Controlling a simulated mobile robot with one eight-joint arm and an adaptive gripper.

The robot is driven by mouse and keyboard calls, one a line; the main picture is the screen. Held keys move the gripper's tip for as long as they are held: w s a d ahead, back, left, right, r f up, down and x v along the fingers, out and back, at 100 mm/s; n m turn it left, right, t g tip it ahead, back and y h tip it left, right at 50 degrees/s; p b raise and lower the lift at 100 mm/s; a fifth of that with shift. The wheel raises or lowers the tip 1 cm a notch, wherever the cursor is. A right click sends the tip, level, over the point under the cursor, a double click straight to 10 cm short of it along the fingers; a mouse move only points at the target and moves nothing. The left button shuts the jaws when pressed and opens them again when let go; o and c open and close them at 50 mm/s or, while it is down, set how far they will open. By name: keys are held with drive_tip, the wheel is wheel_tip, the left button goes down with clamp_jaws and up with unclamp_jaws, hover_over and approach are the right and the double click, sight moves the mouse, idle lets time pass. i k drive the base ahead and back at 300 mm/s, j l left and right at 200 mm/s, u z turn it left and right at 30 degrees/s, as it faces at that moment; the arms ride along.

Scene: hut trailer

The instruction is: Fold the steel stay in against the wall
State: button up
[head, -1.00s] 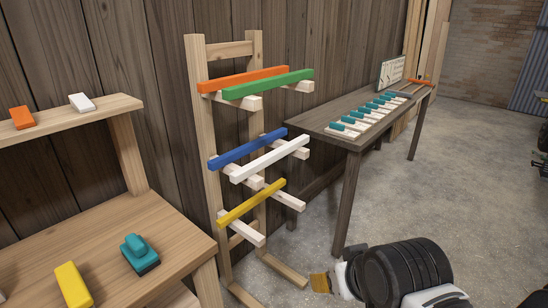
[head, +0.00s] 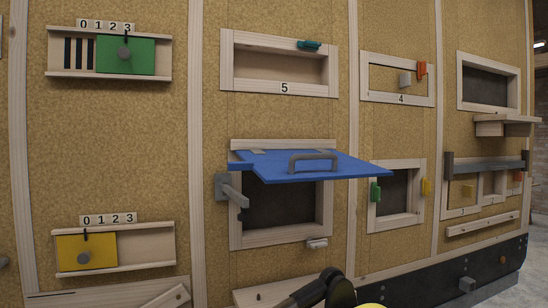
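The steel stay (head: 234,195) is a short grey bar on a grey bracket at the left side of a framed dark opening. It sticks out from the wall towards me. Above it a blue flap (head: 335,167) with a grey handle stands raised, hinged along the top of the opening. The stay's free end appears below the flap and apart from it. A black, jointed part of my arm end (head: 325,288) shows at the bottom edge, below the opening and well away from the stay. Its fingers cannot be made out clearly.
A pale latch block (head: 317,243) sits below the opening. Green (head: 126,54) and yellow (head: 86,251) sliding panels are at left. An opening with green and yellow tabs (head: 397,194) is at right, and a shelf (head: 505,120) juts out further right. Space before the stay looks clear.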

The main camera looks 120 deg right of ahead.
sight(243, 201)
drive_tip(key=z, duration=4.1)
